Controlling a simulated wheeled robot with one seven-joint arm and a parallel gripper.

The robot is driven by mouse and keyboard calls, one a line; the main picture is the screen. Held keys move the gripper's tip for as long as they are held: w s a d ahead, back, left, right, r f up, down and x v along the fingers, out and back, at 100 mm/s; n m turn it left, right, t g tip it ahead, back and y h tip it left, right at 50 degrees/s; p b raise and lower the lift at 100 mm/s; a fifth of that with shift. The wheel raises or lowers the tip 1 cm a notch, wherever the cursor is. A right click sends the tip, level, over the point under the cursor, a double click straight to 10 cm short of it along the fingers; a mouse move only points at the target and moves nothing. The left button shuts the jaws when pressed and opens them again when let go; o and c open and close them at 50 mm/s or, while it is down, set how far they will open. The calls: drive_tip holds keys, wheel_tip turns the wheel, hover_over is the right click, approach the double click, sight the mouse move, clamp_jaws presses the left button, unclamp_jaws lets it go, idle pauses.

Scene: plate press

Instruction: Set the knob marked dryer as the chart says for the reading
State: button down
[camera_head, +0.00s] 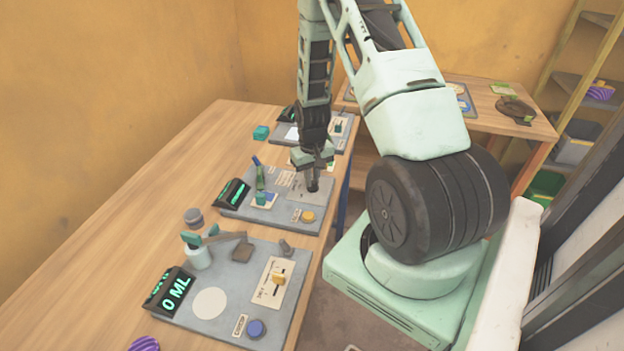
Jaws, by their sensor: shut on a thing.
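My gripper (314,172) points down over the right part of the middle grey panel (235,212). It is shut on a small dark knob (313,186), which stands by a grey plate on that panel. The jaws hide part of the knob, and I cannot read its marking or its setting. The middle panel's black display (233,193) shows green characters too small to read. The near panel's display (174,290) reads 0 ML. Small printed pale cards lie on the panels, but I cannot tell which one is the chart.
The near grey panel (210,330) carries a yellow slider (278,279), a blue button (256,328) and a white jar (199,257). The middle panel has a green bottle (260,178) and a yellow button (308,217). The wooden table (130,230) is clear along its left side.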

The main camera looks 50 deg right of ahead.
drive_tip(key=shift+m, duration=0.6)
drive_tip(key=shift+d, duration=0.1)
drive_tip(key=c, duration=1.5)
unclamp_jaws()
drive_tip(key=shift+o, duration=0.2)
wheel_tip(320, 180, up, 18)
drive_tip(key=b, duration=0.2)
drive_tip(key=shift+f+b, duration=0.25)
drive_tip(key=shift+b, duration=0.15)
